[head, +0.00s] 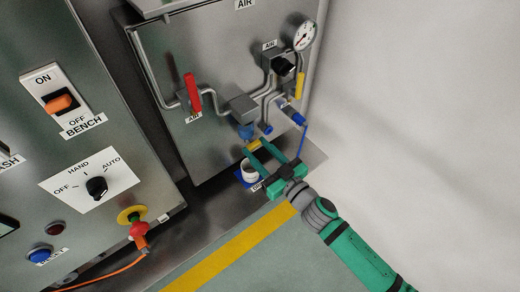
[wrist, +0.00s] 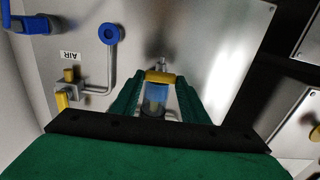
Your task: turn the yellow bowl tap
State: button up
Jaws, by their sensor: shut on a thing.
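The yellow bowl tap (head: 254,145) is a small yellow piece below the blue filter bowl (head: 246,131) on the panel's pipework. In the wrist view the yellow bowl tap (wrist: 160,76) lies crosswise between my two green fingertips, with the blue bowl (wrist: 157,95) beside it. My gripper (head: 263,147) reaches up from the lower right and is shut on the tap. The fingers partly hide the tap's ends.
A white cup (head: 249,172) stands just below my fingers. A red lever (head: 193,93), a gauge (head: 304,36), a yellow lever (head: 300,85) and a blue fitting (head: 291,115) surround the pipework. A control cabinet (head: 120,110) is at left; a bare wall is at right.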

jog(key=shift+w+d, duration=0.1)
jog(key=shift+d, duration=0.05)
jog(key=n, duration=0.8)
jog(key=shift+n, duration=0.3)
jog(key=n, duration=0.4)
jog(key=shift+f+n, duration=0.1)
jog(key=shift+n, duration=2.4)
jog(key=o, duration=1.1)
jog(key=shift+f, duration=0.1)
jog(key=shift+c, duration=0.2)
jog(key=shift+a, duration=0.2)
